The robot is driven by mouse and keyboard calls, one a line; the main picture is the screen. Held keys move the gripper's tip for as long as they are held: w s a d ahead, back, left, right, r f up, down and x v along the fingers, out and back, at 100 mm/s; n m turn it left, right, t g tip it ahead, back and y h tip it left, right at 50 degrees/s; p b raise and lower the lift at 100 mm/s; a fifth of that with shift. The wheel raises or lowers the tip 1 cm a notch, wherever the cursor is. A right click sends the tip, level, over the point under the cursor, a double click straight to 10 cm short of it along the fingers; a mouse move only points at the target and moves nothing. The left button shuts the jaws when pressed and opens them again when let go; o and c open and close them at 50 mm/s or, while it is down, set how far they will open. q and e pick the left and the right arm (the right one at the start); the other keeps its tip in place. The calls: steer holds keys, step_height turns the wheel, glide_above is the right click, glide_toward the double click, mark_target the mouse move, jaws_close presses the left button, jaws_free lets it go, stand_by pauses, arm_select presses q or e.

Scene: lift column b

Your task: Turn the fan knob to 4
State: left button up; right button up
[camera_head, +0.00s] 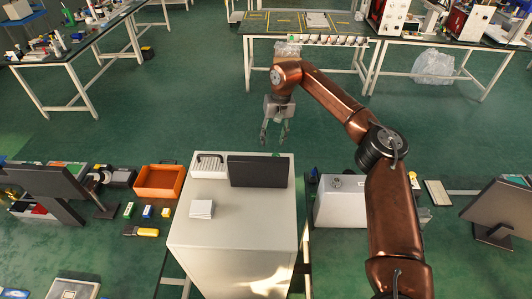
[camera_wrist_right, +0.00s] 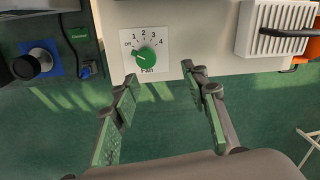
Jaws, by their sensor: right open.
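In the head view the right gripper (camera_head: 275,138) hangs beyond the far edge of the pale cabinet (camera_head: 235,225); the knob's face is hidden there. My left gripper is not in view.
An orange bin (camera_head: 160,181) stands to the left. In the wrist view, a black panel with a joystick (camera_wrist_right: 40,60) lies left of the dial.

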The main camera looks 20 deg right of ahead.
mark_target(275, 155)
steer(key=shift+s+d+r+n+g+h, duration=0.3)
steer(key=shift+d+h, duration=0.2)
steer(key=shift+h, duration=0.1)
step_height(275, 155, down, 8)
steer(key=shift+r, duration=0.15)
steer(key=shift+c, duration=0.2)
steer(key=shift+a, duration=0.1)
jaws_close()
